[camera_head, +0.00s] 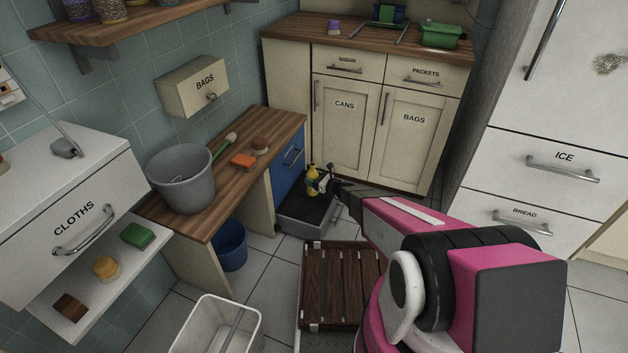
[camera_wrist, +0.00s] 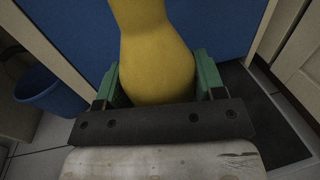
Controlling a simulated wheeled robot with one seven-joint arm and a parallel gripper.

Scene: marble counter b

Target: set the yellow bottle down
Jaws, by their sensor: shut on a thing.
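The yellow bottle (camera_head: 312,172) is small in the head view, by the front of the blue cabinet. In the wrist view the yellow bottle (camera_wrist: 153,50) fills the upper middle, between the green fingers of my gripper (camera_wrist: 155,88). My gripper (camera_head: 322,184) is shut on it. In the head view the bottle and gripper appear over the low grey tray with a dark mat (camera_head: 310,214). I cannot tell whether the bottle's base touches the mat. The top of the bottle is cut off in the wrist view.
A blue bin (camera_head: 231,246) stands left of the tray, under the wooden worktop (camera_head: 222,190). A blue cabinet (camera_head: 289,166) is behind the bottle. A slatted wooden rack (camera_head: 341,285) and a white bin (camera_head: 217,325) are nearer. Cream cupboards (camera_head: 372,125) stand behind.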

